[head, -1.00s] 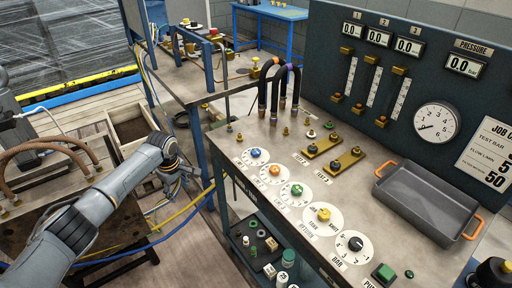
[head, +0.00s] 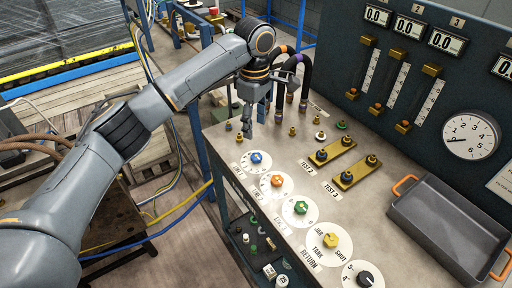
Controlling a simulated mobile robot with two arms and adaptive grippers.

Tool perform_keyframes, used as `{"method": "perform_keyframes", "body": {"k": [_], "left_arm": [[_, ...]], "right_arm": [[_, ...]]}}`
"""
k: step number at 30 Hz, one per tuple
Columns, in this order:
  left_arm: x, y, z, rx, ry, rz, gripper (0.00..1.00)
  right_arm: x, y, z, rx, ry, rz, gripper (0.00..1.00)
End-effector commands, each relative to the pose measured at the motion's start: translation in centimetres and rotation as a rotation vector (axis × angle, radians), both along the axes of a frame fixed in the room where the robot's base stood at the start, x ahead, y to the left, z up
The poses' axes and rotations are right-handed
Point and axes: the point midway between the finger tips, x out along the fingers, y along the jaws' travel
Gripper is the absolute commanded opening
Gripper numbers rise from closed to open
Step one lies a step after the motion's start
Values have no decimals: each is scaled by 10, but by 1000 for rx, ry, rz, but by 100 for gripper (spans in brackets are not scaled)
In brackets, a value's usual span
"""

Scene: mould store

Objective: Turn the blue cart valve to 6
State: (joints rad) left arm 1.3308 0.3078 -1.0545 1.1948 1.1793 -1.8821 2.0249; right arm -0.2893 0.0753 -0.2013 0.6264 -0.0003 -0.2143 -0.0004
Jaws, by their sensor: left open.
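The blue valve knob (head: 256,157) sits on a white round dial at the far left end of the row on the cart top (head: 322,208). The dial's numbers are too small to read. My left gripper (head: 248,128) hangs open and empty above the cart's far left corner, fingers pointing down, beyond the blue knob and apart from it. My right gripper is not in view.
Orange (head: 277,181), green (head: 301,207), yellow (head: 330,240) and black (head: 365,278) knobs follow the blue one. Dark hoses (head: 306,75) arch up behind my left gripper. A grey tray (head: 446,228) with orange handles lies at the right.

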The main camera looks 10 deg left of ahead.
Motion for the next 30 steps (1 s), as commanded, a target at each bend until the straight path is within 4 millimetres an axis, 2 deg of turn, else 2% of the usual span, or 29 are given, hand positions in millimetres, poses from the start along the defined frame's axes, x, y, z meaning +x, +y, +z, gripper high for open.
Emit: {"method": "perform_keyframes", "body": {"k": [3, 6, 10, 15, 21, 29, 30], "left_arm": [[0, 1, -27, 2, 4, 1, 53], [0, 1, -49, 2, 3, 1, 53], [0, 0, -75, 1, 2, 1, 53], [0, 0, -100, 0, 0, 0, 53], [1, 0, -113, 0, -1, -1, 53], [1, 0, -114, -1, -2, -1, 53], [1, 0, -113, -1, -2, -1, 47]], "right_arm": [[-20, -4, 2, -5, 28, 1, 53], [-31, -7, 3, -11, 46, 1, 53], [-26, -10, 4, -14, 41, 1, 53], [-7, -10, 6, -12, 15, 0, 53], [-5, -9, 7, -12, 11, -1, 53], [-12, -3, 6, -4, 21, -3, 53], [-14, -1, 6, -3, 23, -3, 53]]}}
